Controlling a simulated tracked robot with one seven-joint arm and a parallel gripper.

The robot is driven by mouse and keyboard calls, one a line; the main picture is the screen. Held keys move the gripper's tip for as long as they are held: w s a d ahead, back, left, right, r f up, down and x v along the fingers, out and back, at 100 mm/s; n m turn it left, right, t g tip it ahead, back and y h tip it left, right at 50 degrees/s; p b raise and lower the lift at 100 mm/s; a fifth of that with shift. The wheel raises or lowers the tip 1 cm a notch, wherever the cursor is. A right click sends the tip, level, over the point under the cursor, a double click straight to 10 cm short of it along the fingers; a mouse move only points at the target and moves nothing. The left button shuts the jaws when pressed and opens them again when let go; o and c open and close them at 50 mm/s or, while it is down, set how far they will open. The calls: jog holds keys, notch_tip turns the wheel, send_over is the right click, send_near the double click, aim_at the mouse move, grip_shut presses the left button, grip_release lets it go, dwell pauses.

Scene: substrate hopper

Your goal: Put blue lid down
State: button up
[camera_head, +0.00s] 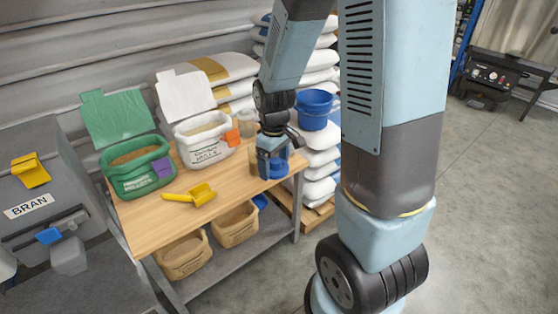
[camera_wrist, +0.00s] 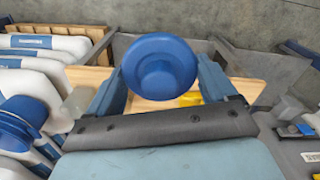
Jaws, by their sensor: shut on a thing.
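The blue lid (camera_wrist: 158,66) is a round disc with a raised centre knob, face-on in the wrist view. My gripper (camera_wrist: 160,75) is shut on it, one blue finger on each side. In the head view my gripper (camera_head: 274,165) is low over the right end of the wooden table (camera_head: 150,226), and the lid (camera_head: 280,169) shows partly between the fingers. I cannot tell whether the lid touches the table or something beneath it.
A green bag (camera_head: 138,166) and a white bag (camera_head: 205,140), both open, stand on the table. A yellow scoop (camera_head: 192,195) lies in front. A blue bucket (camera_head: 314,109) sits on stacked sacks at the right.

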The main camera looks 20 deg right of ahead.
jog(key=w+d+f+m, duration=0.1)
jog(key=w+f+m, duration=0.2)
jog(key=w+f, duration=0.4)
jog(key=w+d+f+m, duration=0.1)
jog(key=w+f+m, duration=0.2)
jog(key=f, duration=2.2)
jog(key=w, duration=0.4)
jog(key=shift+w+d+f+m, duration=0.15)
jog(key=shift+w+f+m, duration=0.15)
jog(key=shift+m, duration=0.1)
jog(key=shift+d, duration=0.15)
